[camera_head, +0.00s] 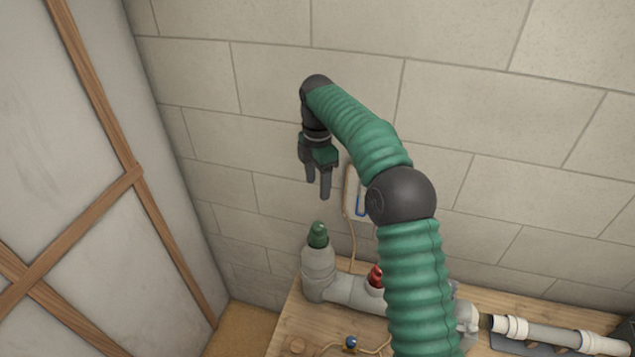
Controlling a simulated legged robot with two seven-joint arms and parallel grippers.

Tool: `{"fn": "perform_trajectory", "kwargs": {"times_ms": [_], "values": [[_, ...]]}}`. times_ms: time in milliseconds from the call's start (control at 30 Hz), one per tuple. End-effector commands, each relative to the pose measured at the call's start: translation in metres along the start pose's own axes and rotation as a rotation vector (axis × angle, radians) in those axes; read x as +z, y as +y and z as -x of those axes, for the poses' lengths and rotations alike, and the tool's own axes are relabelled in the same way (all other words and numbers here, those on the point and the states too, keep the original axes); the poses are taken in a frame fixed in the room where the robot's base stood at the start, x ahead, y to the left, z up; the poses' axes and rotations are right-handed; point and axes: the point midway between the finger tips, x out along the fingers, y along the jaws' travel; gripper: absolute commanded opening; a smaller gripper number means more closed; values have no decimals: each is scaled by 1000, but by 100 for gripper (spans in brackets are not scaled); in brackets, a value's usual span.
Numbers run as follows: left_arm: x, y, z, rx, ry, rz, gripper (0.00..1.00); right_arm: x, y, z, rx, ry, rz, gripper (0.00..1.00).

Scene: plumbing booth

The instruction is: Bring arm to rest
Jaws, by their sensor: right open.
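My right arm, green and ribbed with dark joints, reaches up from the bottom and bends to the left. Its gripper (318,190) hangs at the end with dark fingers pointing down. It is open and empty. It is above a green-capped grey pipe fitting (318,262) and apart from it. My left gripper is not in view.
A wooden bench (310,325) carries the grey pipework, a red valve knob (376,277) partly behind my arm, and white pipe pieces (550,335) at the right. A block wall (490,110) stands behind. A wood-braced panel (75,180) stands at the left.

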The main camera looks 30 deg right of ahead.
Motion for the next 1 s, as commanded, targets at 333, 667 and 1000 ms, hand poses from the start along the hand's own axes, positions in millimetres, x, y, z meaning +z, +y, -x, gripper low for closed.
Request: {"fn": "perform_trajectory", "kwargs": {"times_ms": [333, 667, 1000], "values": [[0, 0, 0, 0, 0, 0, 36, 0, 0, 10, 0, 0, 0, 56], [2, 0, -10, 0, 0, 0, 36, -16, -2, -5, 6, -11, -44, 56], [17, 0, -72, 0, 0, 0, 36, -116, -75, -128, 114, -4, -627, 56]]}}
